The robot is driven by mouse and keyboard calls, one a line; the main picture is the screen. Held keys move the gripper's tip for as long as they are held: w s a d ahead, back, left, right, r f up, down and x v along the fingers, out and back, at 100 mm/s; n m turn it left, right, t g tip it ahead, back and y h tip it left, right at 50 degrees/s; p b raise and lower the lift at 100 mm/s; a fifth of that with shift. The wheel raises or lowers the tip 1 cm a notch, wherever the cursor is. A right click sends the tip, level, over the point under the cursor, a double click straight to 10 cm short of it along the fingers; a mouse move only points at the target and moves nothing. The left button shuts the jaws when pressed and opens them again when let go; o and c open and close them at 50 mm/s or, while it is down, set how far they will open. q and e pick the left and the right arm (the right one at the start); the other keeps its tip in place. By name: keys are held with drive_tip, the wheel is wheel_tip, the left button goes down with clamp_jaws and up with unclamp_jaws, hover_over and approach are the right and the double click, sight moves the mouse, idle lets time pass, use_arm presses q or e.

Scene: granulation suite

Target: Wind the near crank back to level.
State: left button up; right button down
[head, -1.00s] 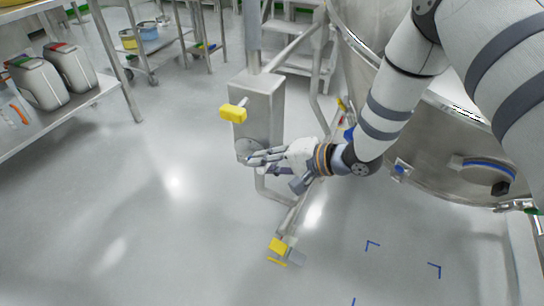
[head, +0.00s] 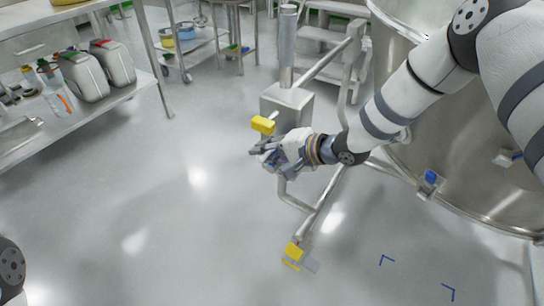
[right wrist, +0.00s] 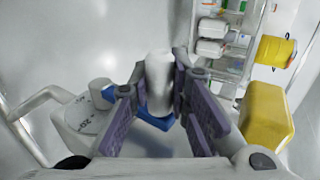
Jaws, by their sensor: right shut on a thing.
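The near crank is on a grey metal box (head: 288,98) on a post, near the centre of the head view. In the right wrist view a pale round grip (right wrist: 160,80) stands between the purple-padded fingers of my right gripper (right wrist: 160,103). A blue piece (right wrist: 153,122), apparently the crank's arm, shows behind the fingers, beside a round plate with marks (right wrist: 82,122). In the head view my right gripper (head: 262,152) is in front of the box, shut on the grip, which it hides. The crank's angle is hard to tell. My left gripper is out of view.
A yellow block (head: 263,125) on a rod is close above my right gripper; it also shows in the right wrist view (right wrist: 265,120). A large steel vessel (head: 450,125) stands right. A shelf with containers (head: 85,125) is left. The floor between is open.

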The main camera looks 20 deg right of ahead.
drive_tip(key=shift+w+a+r, duration=0.1)
drive_tip(key=shift+w+a, duration=0.2)
idle(0.4)
drive_tip(key=c, duration=1.5)
unclamp_jaws()
drive_tip(key=v, duration=1.2)
